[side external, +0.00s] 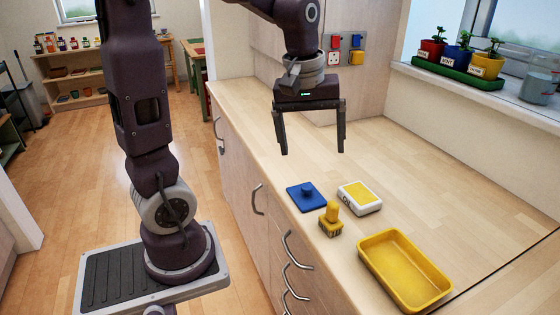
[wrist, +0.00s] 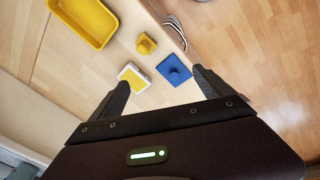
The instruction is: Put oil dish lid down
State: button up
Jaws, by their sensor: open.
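A blue square lid with a round knob (side external: 307,194) lies flat on the wooden counter, knob up. It also shows in the wrist view (wrist: 174,70). A white dish (side external: 368,208) with a yellow top and dark lettering on its side sits just right of the lid, apart from it; it also shows in the wrist view (wrist: 138,89). My gripper (side external: 312,153) is open and empty, with its fingers pointing down above the counter, behind the lid and dish. In the wrist view the lid and dish appear beyond the spread fingertips (wrist: 160,80).
A small yellow block with a knob (side external: 331,222) stands in front of the lid and dish. A yellow tray (side external: 363,247) lies at the front right. Potted plants (side external: 458,58) stand on the windowsill. The counter's back right is clear. Drawer handles (side external: 296,252) line the left front.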

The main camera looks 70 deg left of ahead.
jog(key=s+d+r+m+t, duration=0.1)
jog(key=s+d+m, duration=0.3)
jog(key=s+m, duration=0.2)
jog(key=s+d+r+m+t, duration=0.1)
jog(key=s+d+m+t, duration=0.1)
jog(key=s+d+m, duration=0.3)
jog(key=s+m, duration=0.1)
jog(key=s, duration=0.2)
jog(key=shift+d+r+t, duration=0.2)
jog(key=shift+d+t, duration=0.05)
jog(key=shift+t, duration=0.05)
